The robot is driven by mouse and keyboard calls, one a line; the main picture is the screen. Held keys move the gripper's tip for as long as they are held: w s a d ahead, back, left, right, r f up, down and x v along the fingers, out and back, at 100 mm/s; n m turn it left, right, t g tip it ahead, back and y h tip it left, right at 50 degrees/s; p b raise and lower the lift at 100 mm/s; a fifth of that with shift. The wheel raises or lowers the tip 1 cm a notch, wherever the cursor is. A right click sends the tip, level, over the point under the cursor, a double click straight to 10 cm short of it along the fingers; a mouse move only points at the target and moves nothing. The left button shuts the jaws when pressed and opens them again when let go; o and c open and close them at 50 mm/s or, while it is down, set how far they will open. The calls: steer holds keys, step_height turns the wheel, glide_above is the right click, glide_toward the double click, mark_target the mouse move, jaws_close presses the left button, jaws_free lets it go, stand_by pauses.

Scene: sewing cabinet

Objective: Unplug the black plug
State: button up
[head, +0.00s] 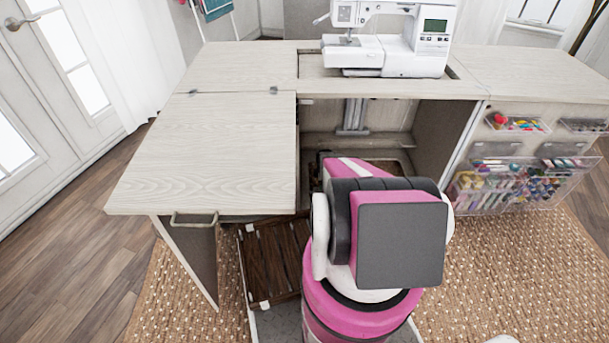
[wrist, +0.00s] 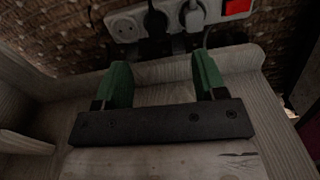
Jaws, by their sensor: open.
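In the wrist view, a white power strip (wrist: 121,26) lies on the woven rug at the top of the picture. A black plug (wrist: 156,26) sits in one of its sockets. A white plug (wrist: 191,15) with a cable sits to the right of it. My gripper (wrist: 160,72) is open and empty, its two green fingers apart. The fingers point toward the strip, with the black plug beyond the gap between them, apart from it. In the head view my arm reaches under the cabinet, and the gripper and strip are hidden.
A red switch (wrist: 237,7) is at the strip's right end. Pale wooden cabinet panels (wrist: 285,125) surround the gripper. In the head view, the sewing machine (head: 390,45) stands on the cabinet top (head: 215,130). Clear bins of supplies (head: 520,185) hang on the right door.

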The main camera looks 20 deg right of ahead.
steer(key=shift+n, duration=0.3)
steer(key=f, duration=0.8)
steer(key=w+f, duration=0.1)
steer(key=f, duration=0.3)
steer(key=shift+a, duration=0.2)
steer(key=shift+c, duration=0.4)
steer(key=shift+r, duration=0.1)
jaws_close()
steer(key=shift+r, duration=0.25)
steer(key=shift+r, duration=1.3)
